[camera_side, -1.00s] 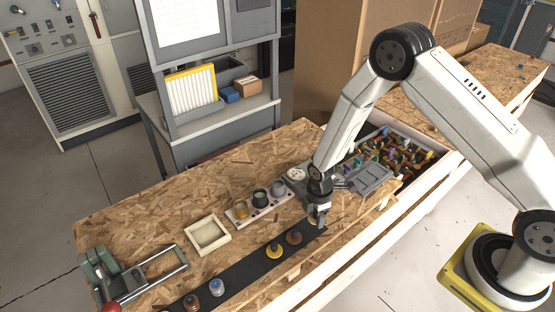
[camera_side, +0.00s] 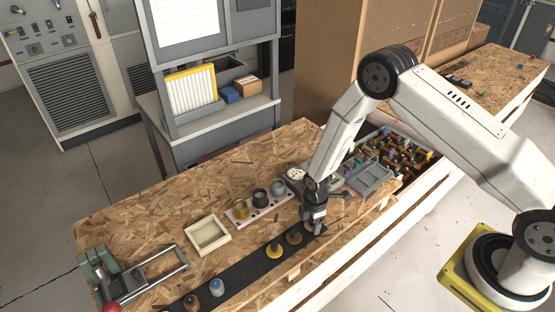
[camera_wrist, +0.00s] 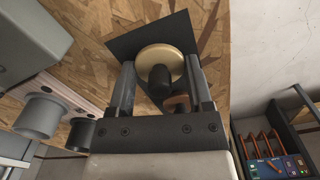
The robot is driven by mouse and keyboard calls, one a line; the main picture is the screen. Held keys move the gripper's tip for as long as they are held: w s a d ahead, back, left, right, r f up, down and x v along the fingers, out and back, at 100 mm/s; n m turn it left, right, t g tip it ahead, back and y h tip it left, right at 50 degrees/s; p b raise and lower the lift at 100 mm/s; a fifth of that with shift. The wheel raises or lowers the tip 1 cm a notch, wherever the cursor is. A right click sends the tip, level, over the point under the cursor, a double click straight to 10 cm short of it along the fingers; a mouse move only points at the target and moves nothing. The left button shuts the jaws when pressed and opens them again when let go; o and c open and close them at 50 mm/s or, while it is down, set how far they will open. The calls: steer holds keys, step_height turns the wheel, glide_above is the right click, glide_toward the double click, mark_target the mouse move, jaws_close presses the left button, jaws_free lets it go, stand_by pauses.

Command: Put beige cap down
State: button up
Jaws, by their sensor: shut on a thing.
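The beige cap (camera_wrist: 171,58), a round disc with a dark knob, sits between the two fingers of my gripper (camera_wrist: 161,78) in the wrist view. My gripper is shut on it. In the side view my gripper (camera_side: 315,228) points down at the far right end of the black strip (camera_side: 247,273), and the cap is mostly hidden there. In the wrist view the black strip (camera_wrist: 124,43) lies behind the cap. I cannot tell whether the cap touches the strip.
On the strip, a copper cap (camera_side: 294,238) is close to my gripper, then a yellow cap (camera_side: 273,251) and a blue cap (camera_side: 216,287). A white holder (camera_side: 238,217) with jars, an empty cream tray (camera_side: 208,235) and a grey clamp (camera_side: 124,281) stand left of my gripper.

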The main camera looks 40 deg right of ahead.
steer(key=o, duration=1.2)
steer(key=shift+r, duration=3.9)
steer(key=shift+r, duration=0.1)
